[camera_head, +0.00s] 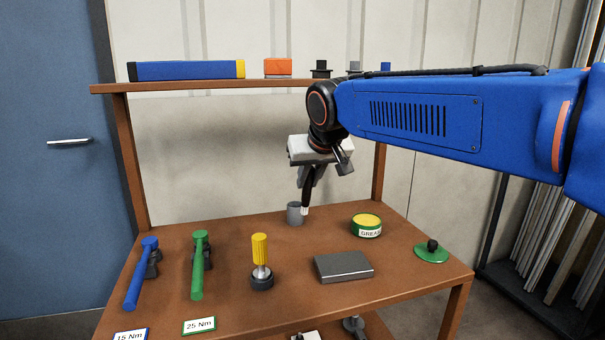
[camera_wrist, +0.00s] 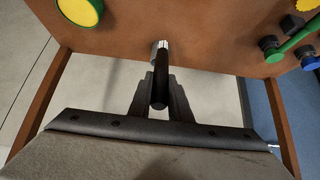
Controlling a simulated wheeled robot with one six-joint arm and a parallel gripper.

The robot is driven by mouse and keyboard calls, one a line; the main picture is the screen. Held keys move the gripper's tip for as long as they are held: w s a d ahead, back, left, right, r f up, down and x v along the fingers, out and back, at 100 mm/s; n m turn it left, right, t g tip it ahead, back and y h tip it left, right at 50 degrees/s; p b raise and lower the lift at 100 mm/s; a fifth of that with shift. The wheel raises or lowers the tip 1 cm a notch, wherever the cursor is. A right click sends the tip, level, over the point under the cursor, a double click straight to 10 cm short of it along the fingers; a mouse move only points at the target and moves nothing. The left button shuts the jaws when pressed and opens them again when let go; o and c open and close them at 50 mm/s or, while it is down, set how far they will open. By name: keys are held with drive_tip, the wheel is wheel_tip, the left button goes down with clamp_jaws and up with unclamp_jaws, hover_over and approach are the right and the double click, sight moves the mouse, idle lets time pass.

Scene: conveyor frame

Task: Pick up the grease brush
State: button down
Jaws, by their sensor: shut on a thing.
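The grease brush (camera_head: 307,192) has a black handle and a pale tip that points down. My gripper (camera_head: 313,172) is shut on its handle, above the back of the wooden bench. In the head view the pale tip overlaps the right side of a small grey cup (camera_head: 292,215); I cannot tell whether they touch, but the tip shows outside the cup. In the wrist view the brush (camera_wrist: 161,68) sits between both fingers, tip toward the bench. The grease tin (camera_head: 366,229), green with a yellow top, stands to the right of the cup.
A grey metal block (camera_head: 343,266) lies in front, with a green disc with a black knob (camera_head: 432,252) to its right. A yellow-handled tool (camera_head: 260,256), a green wrench (camera_head: 199,268) and a blue wrench (camera_head: 139,278) are at left. A shelf (camera_head: 205,85) crosses the back.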

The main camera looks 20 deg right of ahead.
drive_tip(key=s+r+g, duration=0.2)
drive_tip(key=s+g, duration=0.1)
drive_tip(key=s, duration=0.9)
drive_tip(key=shift+s+g, duration=0.3)
drive_tip(key=shift+s, duration=0.1)
idle(0.4)
